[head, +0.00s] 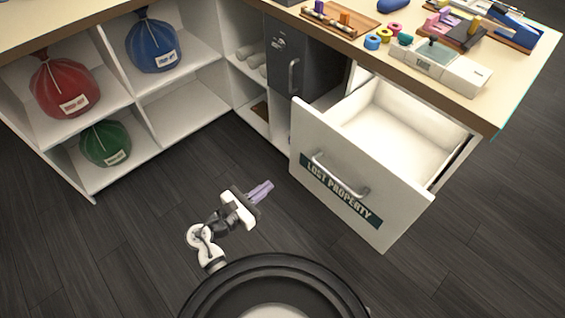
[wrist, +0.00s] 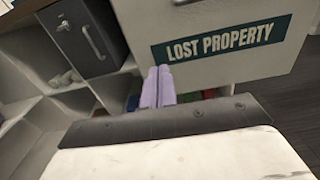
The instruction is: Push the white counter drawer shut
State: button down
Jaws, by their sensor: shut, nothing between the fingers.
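The white counter drawer (head: 350,180) stands pulled out from the counter at the right in the head view. Its front carries a dark green "LOST PROPERTY" label (head: 341,192) and a metal bar handle (head: 339,177). The visible inside looks empty. In the wrist view the drawer front (wrist: 210,45) fills the upper right. My gripper (head: 262,190) is in front of the drawer, to the left of its front in the head view, apart from it. Its purple fingers are together and empty; they also show in the wrist view (wrist: 158,88), below and left of the label.
A dark grey door (head: 288,65) with a handle is left of the drawer. Shelves at the left hold red (head: 64,84), blue (head: 153,42) and green (head: 105,143) bags. The dark floor in front is clear.

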aim_at(309, 157)
jog(key=p+x, duration=0.1)
jog(key=x, duration=0.6)
jog(key=p+x, duration=0.2)
jog(key=x, duration=0.5)
jog(key=shift+s+d+r, duration=0.1)
jog(key=shift+s+d, duration=0.1)
jog(key=shift+d, duration=0.05)
jog(key=shift+w+d, duration=0.2)
jog(key=shift+d, duration=0.1)
jog(key=b+x, duration=0.2)
jog(key=x, duration=1)
jog(key=b+x, duration=0.3)
jog(key=x, duration=0.9)
jog(key=shift+d+r, duration=0.15)
jog(key=shift+d, duration=0.3)
jog(key=shift+w+d+r+b, duration=0.1)
jog(key=shift+w+d+b, duration=0.25)
jog(key=shift+w+b, duration=0.05)
jog(key=shift+r, duration=0.3)
jog(key=shift+d+r+h, duration=0.1)
jog(key=shift+h, duration=0.2)
